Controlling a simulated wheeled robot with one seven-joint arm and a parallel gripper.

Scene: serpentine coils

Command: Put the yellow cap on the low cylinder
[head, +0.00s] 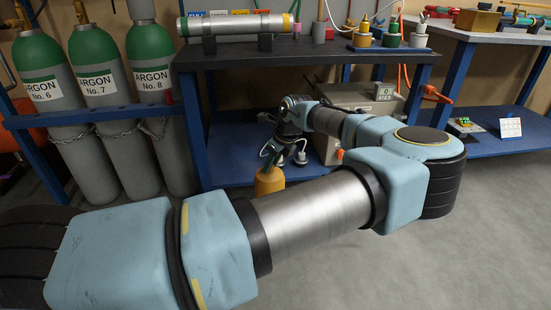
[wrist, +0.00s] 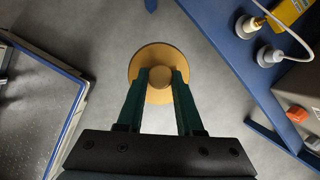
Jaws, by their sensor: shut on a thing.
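The yellow cap (head: 269,181) is orange-yellow, with a broad round body and a small knob on top. In the wrist view the cap (wrist: 147,57) is seen from above, with its knob between the two green fingers. My gripper (wrist: 160,80) is shut on the knob. In the head view the cap hangs below my gripper, in front of the blue lower shelf. Several grey argon cylinders (head: 104,90) with green shoulders stand upright at the left, labelled No. 6, No. 7 and No. 8. I cannot tell which is the low one.
A blue-framed bench (head: 300,50) stands behind my arm, with a metal tube and small yellow, green and white pieces on top. A grey box with a display (head: 385,92) sits on its lower shelf. A chain (head: 140,130) crosses the cylinders. Grey floor is clear at the right.

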